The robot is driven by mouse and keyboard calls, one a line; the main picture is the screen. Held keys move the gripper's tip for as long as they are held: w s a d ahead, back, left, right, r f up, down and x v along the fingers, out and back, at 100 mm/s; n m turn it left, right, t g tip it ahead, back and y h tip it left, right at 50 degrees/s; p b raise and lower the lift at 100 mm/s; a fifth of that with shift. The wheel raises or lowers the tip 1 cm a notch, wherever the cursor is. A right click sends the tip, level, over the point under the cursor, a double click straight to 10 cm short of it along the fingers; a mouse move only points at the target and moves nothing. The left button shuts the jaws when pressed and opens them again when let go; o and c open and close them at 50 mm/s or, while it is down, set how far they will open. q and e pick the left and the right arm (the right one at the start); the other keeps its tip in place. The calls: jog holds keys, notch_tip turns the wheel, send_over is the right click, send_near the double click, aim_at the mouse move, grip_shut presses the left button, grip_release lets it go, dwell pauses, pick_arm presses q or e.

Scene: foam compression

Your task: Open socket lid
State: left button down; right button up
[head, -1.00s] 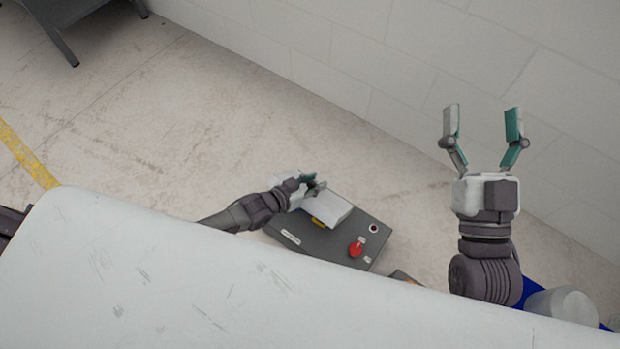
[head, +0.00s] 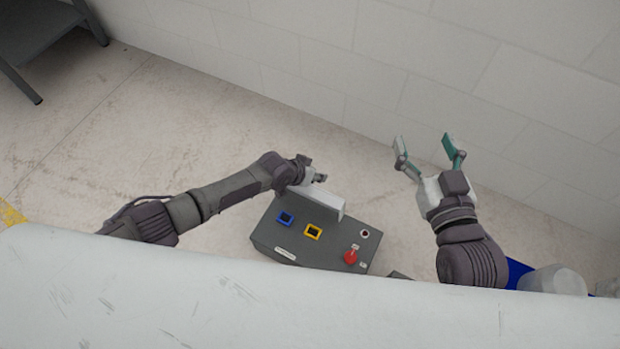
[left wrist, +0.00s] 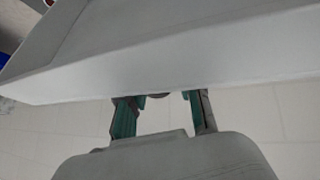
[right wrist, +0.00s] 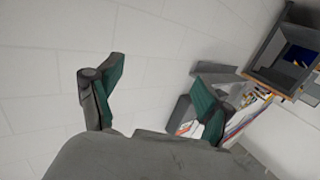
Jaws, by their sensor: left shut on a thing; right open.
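The grey control box (head: 308,248) stands beyond the white surface in the head view, with a blue socket (head: 285,218) and a yellow socket (head: 313,232) on its top, both uncovered. The white socket lid (head: 322,200) is tilted up at the box's far side. My left gripper (head: 318,178) is at the lid's upper edge, shut on it. In the left wrist view the lid (left wrist: 160,70) spans the picture and hides part of the fingers (left wrist: 165,108). My right gripper (head: 425,140) is open and empty, right of the box; its spread fingers also show in the right wrist view (right wrist: 160,90).
A red button (head: 350,257) sits on the box's right part. A blue bin (head: 517,272) and a translucent round container (head: 557,281) are at the right. A white wall (head: 400,70) runs behind. Bare floor lies left of the box. A dark table (head: 45,40) stands far left.

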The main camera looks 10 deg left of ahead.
pick_arm(q)
jog(key=shift+w+f, duration=0.1)
jog(key=shift+w, duration=0.4)
pick_arm(e)
jog(key=shift+w+a+r+t, duration=0.1)
jog(key=shift+r+t, duration=0.25)
jog(key=shift+r, duration=0.2)
jog(key=shift+w+a+r+t, duration=0.1)
jog(key=shift+r+t, duration=0.25)
jog(key=shift+r, duration=0.15)
pick_arm(q)
jog(key=c, duration=0.8)
grip_release()
pick_arm(e)
jog(key=shift+y, duration=0.3)
jog(key=shift+f, duration=0.1)
pick_arm(q)
jog(key=v, duration=1.2)
jog(key=shift+d, duration=0.1)
